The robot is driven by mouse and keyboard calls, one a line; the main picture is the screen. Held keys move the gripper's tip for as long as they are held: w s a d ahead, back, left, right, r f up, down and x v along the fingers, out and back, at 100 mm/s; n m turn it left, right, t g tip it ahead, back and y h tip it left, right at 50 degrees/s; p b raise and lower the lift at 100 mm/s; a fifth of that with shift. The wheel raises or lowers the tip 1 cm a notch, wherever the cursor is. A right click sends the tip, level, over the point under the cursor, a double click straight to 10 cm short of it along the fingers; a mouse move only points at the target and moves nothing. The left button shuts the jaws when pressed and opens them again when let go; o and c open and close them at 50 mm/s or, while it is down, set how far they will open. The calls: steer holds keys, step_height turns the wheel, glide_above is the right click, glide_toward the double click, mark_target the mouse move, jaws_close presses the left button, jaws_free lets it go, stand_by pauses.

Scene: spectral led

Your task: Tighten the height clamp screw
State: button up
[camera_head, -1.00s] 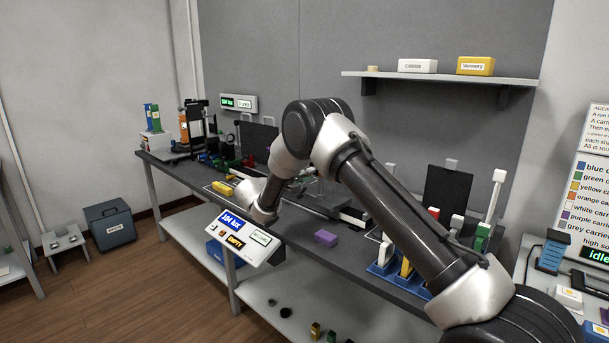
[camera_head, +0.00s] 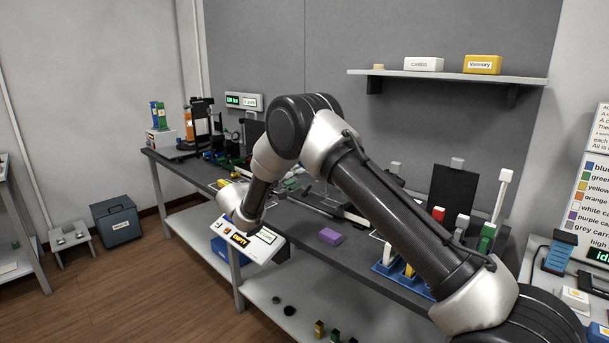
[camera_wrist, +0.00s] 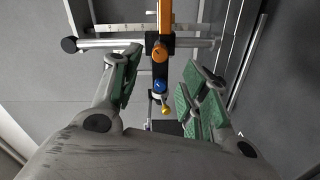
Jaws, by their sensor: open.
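In the wrist view my gripper (camera_wrist: 163,62) is open, with green-padded fingers left and right and nothing held. Between and beyond the fingers is an orange upright (camera_wrist: 165,14) with a black and orange block, a blue round part (camera_wrist: 159,86) and a small yellow ball tip (camera_wrist: 166,111). A grey crossbar (camera_wrist: 105,43) runs behind and ends at the left in a black knob (camera_wrist: 69,44). I cannot tell which part is the height clamp screw. In the head view an orange part (camera_head: 189,125) stands by a black stand (camera_head: 202,114) at the bench's far left; my fingers are not clearly visible there.
The grey bench (camera_head: 345,263) carries a purple block (camera_head: 331,236) and a blue rack (camera_head: 386,271) at the front right.

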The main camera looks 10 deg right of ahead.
steer(key=shift+v, duration=2.15)
